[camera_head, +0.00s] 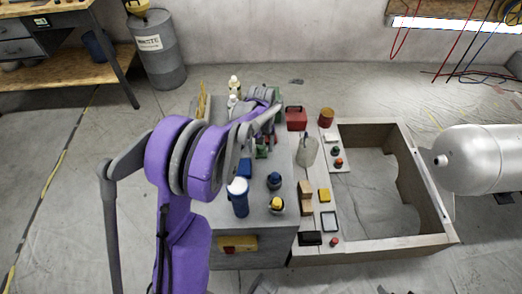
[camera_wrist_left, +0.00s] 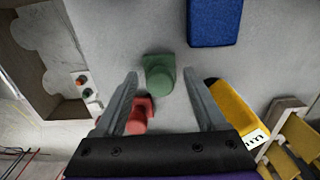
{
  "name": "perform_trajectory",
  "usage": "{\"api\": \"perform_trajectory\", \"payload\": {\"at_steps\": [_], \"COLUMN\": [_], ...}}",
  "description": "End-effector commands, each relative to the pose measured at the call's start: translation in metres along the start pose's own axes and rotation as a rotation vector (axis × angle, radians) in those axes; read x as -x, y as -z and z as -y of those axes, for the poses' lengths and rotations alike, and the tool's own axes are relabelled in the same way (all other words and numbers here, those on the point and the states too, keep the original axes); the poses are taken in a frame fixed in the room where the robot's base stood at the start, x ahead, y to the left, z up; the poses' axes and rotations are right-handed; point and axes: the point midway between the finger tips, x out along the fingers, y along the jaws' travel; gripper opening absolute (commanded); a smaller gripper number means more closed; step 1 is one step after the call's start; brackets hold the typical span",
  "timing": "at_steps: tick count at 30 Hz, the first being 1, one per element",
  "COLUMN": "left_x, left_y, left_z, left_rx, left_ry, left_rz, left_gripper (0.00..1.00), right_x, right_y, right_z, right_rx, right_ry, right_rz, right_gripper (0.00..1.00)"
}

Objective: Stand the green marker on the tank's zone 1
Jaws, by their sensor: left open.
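The green marker (camera_wrist_left: 160,74) stands on the grey worktop, seen from above in the left wrist view. My left gripper (camera_wrist_left: 161,82) is open above it, with one finger on each side and no visible contact. In the head view a green thing (camera_head: 262,151), likely the same marker, shows beside my left gripper (camera_head: 269,136), partly hidden by my arm. A silver cylindrical tank (camera_head: 485,160) lies at the far right; I cannot make out a zone mark on it. My right gripper is not in view.
Near the marker are a red piece (camera_wrist_left: 139,116), a blue block (camera_wrist_left: 214,22) and a yellow object (camera_wrist_left: 232,104). A blue-and-white container (camera_head: 238,198) stands at the worktop's near side. A walled open frame (camera_head: 425,185) lies right of the worktop, with a red box (camera_head: 296,119) behind.

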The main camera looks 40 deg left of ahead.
Motion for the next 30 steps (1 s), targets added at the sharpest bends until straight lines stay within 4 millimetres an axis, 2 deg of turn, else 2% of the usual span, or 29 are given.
{"api": "perform_trajectory", "payload": {"at_steps": [3,4,15,16,26,30], "left_x": [0.000,0.000,0.001,0.001,0.002,0.015], "left_y": [0.000,0.000,0.000,0.000,0.000,0.000], "left_z": [0.000,0.000,0.000,0.000,0.000,0.000], "left_rx": [0.000,0.000,0.000,0.000,0.000,0.000], "left_ry": [0.000,0.000,0.000,0.000,0.000,0.000], "left_rz": [0.000,0.000,0.000,0.000,0.000,0.000], "left_gripper": [0.73,0.69,0.03,0.00,0.00,0.00], "right_x": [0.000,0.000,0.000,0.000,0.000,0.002], "right_y": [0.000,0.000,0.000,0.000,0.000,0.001], "right_z": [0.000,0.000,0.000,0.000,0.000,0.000], "right_rx": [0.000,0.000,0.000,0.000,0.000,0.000], "right_ry": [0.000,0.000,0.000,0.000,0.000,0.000], "right_rz": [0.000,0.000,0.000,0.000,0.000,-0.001], "right_gripper": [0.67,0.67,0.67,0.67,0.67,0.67]}}
